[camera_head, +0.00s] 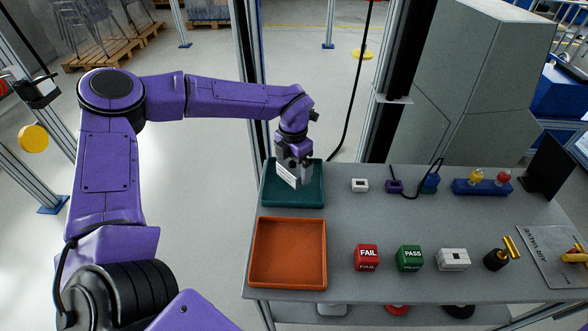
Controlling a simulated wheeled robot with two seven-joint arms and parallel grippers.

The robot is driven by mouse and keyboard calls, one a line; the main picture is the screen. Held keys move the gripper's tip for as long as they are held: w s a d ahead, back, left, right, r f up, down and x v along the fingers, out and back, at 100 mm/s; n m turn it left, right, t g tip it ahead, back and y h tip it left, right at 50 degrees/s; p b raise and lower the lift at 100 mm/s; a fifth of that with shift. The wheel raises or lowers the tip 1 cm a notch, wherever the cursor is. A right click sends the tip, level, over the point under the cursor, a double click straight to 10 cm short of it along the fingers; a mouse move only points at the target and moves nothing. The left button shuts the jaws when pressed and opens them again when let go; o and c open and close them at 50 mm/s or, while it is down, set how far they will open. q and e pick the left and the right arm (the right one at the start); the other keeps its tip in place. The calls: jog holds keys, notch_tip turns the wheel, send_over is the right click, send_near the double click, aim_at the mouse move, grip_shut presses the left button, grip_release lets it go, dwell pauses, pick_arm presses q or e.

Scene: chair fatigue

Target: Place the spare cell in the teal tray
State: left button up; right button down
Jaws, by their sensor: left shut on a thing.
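The teal tray (314,192) lies at the back left of the grey table. My left gripper (293,174) points down over the tray, at its left-middle part. It is shut on a small grey piece with a pale face, which I take to be the spare cell (287,177). The fingers hide much of it. I cannot tell whether it touches the tray floor. My right gripper is not in view.
An empty orange tray (288,284) lies in front of the teal one. To the right stand a small white block (360,185), a purple connector (394,187) with a black cable, a red FAIL block (367,257), a green PASS block (409,258) and a grey-white block (453,259). A dark post rises behind the table.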

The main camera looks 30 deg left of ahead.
aim_at(294, 165)
pick_arm(q)
jog(key=shift+f, duration=1.35)
jog(key=o, duration=1.1)
notch_tip(294, 165, up, 12)
jog(key=shift+r+b, duration=0.2)
jog(key=shift+b, duration=0.25)
